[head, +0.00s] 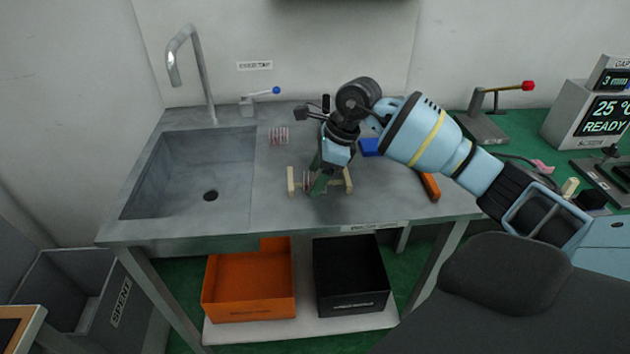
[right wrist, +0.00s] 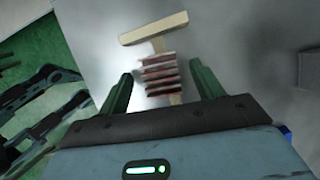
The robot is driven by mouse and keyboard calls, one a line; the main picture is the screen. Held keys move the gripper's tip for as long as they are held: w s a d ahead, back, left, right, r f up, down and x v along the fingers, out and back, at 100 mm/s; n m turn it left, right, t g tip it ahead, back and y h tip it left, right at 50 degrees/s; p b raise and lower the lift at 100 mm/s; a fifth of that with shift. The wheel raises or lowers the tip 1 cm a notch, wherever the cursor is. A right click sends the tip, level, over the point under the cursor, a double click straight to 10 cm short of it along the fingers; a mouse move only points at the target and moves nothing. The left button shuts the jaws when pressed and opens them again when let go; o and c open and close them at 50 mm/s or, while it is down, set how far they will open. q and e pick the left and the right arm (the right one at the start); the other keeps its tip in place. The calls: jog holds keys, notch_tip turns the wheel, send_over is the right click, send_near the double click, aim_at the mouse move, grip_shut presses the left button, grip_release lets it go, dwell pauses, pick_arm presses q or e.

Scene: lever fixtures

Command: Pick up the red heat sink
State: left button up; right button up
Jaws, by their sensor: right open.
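A reddish-brown finned heat sink (right wrist: 160,76) sits on a cream crosspiece stand (right wrist: 153,27) in the right wrist view. In the head view the heat sink (head: 307,180) is partly hidden by my right gripper, and the stand's upright (head: 291,181) shows at its left. My right gripper (head: 319,181) is open, with its green fingers either side of the heat sink. In the right wrist view, gaps show between the fins and both fingers. My left gripper is not in view.
Another pinkish finned piece (head: 279,136) lies farther back on the steel counter, beside the sink basin (head: 190,180). A blue block (head: 370,147) and an orange item (head: 430,187) lie right of my gripper. The front-left counter is clear.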

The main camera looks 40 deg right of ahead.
aim_at(309, 181)
jog(key=shift+c, duration=1.1)
jog(key=c, duration=0.8)
jog(key=shift+c, duration=0.3)
jog(key=shift+r, duration=0.1)
jog(key=shift+r, duration=0.5)
jog(key=shift+s+a+r, duration=0.1)
jog(key=shift+s+r, duration=0.1)
jog(key=shift+r, duration=0.4)
jog(key=shift+s+a+r, duration=0.1)
jog(key=shift+s+r, duration=0.1)
jog(key=shift+r, duration=0.4)
jog(key=s+a, duration=0.4)
jog(key=s, duration=0.2)
jog(key=s+a+r+b, duration=0.1)
jog(key=s+a, duration=0.3)
jog(key=s, duration=0.2)
jog(key=shift+s+r+b, duration=0.2)
jog(key=shift+s+b, duration=0.1)
jog(key=shift+s, duration=0.1)
